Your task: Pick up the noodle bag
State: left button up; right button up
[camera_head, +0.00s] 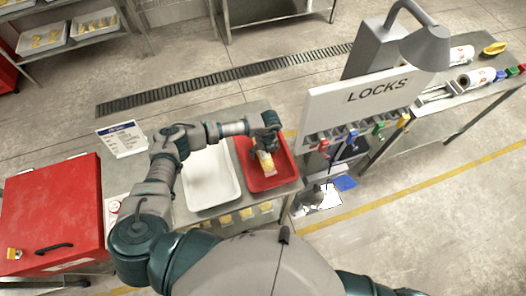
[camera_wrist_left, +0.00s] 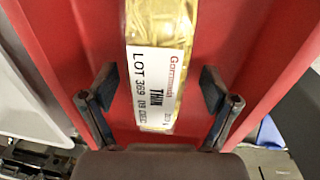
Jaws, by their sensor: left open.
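The noodle bag (camera_head: 266,163), yellow with a white printed label, lies in the red tray (camera_head: 284,180). In the left wrist view the noodle bag (camera_wrist_left: 160,60) runs down the middle of the picture, its label reading "LOT 369" and "THIN". My left gripper (camera_head: 266,148) is over the red tray at the bag. In the left wrist view the two fingers of my left gripper (camera_wrist_left: 157,100) stand apart, one on each side of the bag, with red tray floor showing between each finger and the bag. My right gripper is not in view.
A white tray (camera_head: 213,182) sits to the left of the red tray on the metal table. A red cabinet (camera_head: 50,205) is at the far left. The LOCKS board (camera_head: 370,95) and a lamp (camera_head: 426,48) stand to the right.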

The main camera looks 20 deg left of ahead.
pick_arm(q)
jog(key=c, duration=1.5)
